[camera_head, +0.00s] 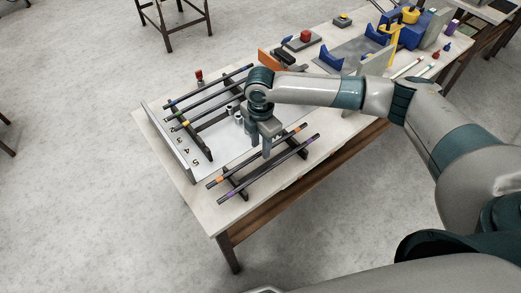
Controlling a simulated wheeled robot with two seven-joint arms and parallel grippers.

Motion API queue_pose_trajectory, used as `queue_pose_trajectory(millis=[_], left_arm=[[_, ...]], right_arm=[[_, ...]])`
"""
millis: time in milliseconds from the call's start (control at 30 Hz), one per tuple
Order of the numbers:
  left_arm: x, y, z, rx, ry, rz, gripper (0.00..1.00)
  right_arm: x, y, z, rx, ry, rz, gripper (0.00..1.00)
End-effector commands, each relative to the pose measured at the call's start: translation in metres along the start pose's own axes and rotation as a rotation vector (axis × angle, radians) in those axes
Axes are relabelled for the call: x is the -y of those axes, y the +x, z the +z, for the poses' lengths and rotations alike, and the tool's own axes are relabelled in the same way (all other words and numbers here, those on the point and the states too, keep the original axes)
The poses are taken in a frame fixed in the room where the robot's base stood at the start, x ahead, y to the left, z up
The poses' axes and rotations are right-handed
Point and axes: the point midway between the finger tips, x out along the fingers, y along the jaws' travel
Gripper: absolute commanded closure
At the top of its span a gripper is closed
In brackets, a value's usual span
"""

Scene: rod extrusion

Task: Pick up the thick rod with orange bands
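The dark rod with orange bands (237,172) lies on a dark rack near the table's front, with an orange band near each end. A parallel rod with purple bands (290,155) lies in front of it on the same rack. My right gripper (267,152) points down over the middle of the orange-banded rod. Its fingers hide that part of the rod, so I cannot tell whether they are apart or closed on it. The rod appears to rest on the rack. My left gripper is not in view.
Several other banded rods (207,86) lie on a rack over a white numbered board (172,140) at the left. Blue and yellow equipment (405,30) and an orange block (269,60) stand farther back. The table's front edge (290,187) is close to the rods.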

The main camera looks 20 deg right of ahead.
Motion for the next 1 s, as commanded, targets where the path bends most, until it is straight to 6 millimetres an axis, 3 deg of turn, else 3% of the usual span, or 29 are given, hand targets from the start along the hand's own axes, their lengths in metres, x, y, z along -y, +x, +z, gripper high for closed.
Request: queue_pose_trajectory(millis=[200,633,667,800,1000], left_arm=[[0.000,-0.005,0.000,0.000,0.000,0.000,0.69],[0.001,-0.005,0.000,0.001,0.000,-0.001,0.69],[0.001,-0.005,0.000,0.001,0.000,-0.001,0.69],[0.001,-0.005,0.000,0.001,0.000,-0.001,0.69],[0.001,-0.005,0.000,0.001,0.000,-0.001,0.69]], right_arm=[[0.000,0.016,-0.001,0.000,-0.001,0.001,0.66],[0.000,0.016,0.000,0.000,-0.001,0.001,0.66],[0.000,0.016,0.000,0.000,-0.001,0.001,0.69],[0.000,0.016,0.000,0.000,-0.001,0.001,1.00],[0.000,0.016,0.000,0.000,-0.001,0.001,1.00]])
